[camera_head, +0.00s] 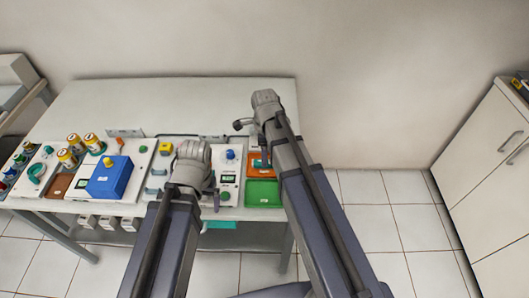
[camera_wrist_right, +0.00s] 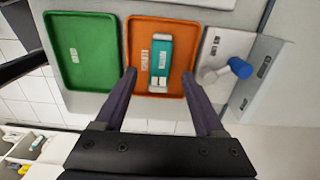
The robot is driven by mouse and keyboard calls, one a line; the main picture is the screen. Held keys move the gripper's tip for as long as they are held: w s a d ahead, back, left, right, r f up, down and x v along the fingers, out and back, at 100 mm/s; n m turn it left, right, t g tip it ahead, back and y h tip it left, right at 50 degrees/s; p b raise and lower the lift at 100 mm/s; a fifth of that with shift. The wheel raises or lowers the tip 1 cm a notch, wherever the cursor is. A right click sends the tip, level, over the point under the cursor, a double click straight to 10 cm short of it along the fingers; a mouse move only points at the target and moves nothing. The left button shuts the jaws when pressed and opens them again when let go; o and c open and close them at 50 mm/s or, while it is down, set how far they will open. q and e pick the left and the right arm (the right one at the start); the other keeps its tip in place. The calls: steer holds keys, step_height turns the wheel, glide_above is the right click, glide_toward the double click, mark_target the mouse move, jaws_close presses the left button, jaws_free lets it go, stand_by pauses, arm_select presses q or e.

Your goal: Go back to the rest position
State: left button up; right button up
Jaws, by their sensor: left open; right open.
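My right gripper (camera_wrist_right: 163,90) is open over the front edge of the orange tray (camera_wrist_right: 137,30) in the right wrist view. A teal and white item (camera_wrist_right: 161,57) lies in that tray between the fingers, and I see no contact with it. The orange tray also shows in the head view (camera_head: 270,170), partly behind my right arm. In the head view my right arm reaches over the right end of the table. My left gripper (camera_head: 209,200) is over the table's front middle; its fingers are mostly hidden by the wrist.
A green tray (camera_wrist_right: 85,70) lies beside the orange one. A blue box (camera_head: 110,177) and several yellow-capped jars (camera_head: 74,143) stand at the table's left. The back of the table (camera_head: 180,100) is clear. A white cabinet (camera_head: 490,170) stands at the right.

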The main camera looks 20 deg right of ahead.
step_height(320, 180, up, 4)
steer(key=p, duration=0.3)
arm_select(q)
step_height(320, 180, up, 4)
arm_select(e)
steer(key=shift+s+a, duration=0.15)
steer(key=s+a+n, duration=0.5)
steer(key=s+n, duration=0.2)
steer(key=n, duration=0.5)
steer(key=s+a+n+h, duration=0.1)
steer(key=s+a+n, duration=0.4)
steer(key=n, duration=0.8)
steer(key=shift+s, duration=1)
